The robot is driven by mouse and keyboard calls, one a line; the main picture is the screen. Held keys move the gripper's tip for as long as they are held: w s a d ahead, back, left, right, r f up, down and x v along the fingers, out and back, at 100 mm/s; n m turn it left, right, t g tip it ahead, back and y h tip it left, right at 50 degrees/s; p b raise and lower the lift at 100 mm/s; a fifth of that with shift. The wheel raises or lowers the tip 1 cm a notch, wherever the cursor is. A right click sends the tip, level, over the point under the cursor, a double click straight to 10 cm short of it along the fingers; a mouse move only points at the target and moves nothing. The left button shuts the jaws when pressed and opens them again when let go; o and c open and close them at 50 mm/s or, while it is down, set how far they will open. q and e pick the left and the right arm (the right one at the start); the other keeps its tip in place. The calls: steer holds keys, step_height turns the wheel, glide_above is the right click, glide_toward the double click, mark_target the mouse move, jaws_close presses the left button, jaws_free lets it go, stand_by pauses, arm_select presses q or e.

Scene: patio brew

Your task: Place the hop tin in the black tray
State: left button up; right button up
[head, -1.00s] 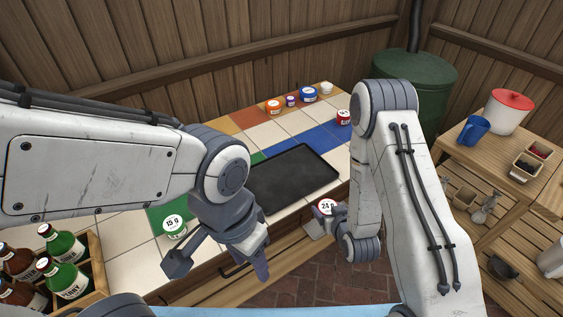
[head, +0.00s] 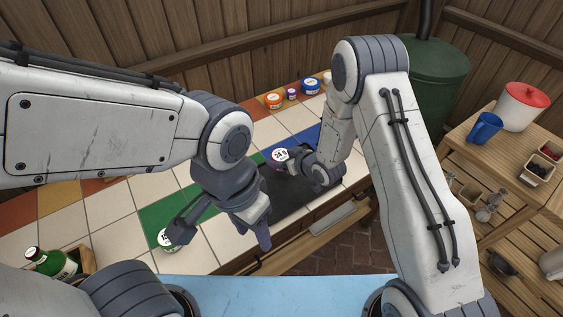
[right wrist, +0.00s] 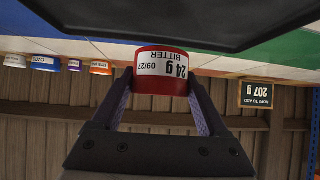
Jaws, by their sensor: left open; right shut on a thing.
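In the right wrist view, the fingers of my right gripper (right wrist: 160,95) are shut on the red tin (right wrist: 162,57), whose label reads 24 g BITTER. That view is upside down, and the tray (right wrist: 180,22) fills its top edge, apart from the tin. My arms hide parts of the tray.
Orange (head: 273,101), purple (head: 292,94) and blue (head: 311,87) tins stand at the back. A sign (right wrist: 257,95) reads 207 g. A green bottle (head: 50,262) is at the left.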

steer(key=shift+w+a+f, duration=0.2)
steer(key=shift+w+f, duration=0.25)
steer(key=shift+w, duration=0.2)
step_height(320, 180, down, 4)
steer(key=shift+r+p, duration=0.1)
steer(key=shift+p, duration=0.35)
steer(key=shift+f, duration=0.2)
steer(key=shift+f, duration=0.15)
steer(key=o, duration=1.2)
steer(key=shift+o, duration=0.2)
steer(key=shift+r, duration=0.2)
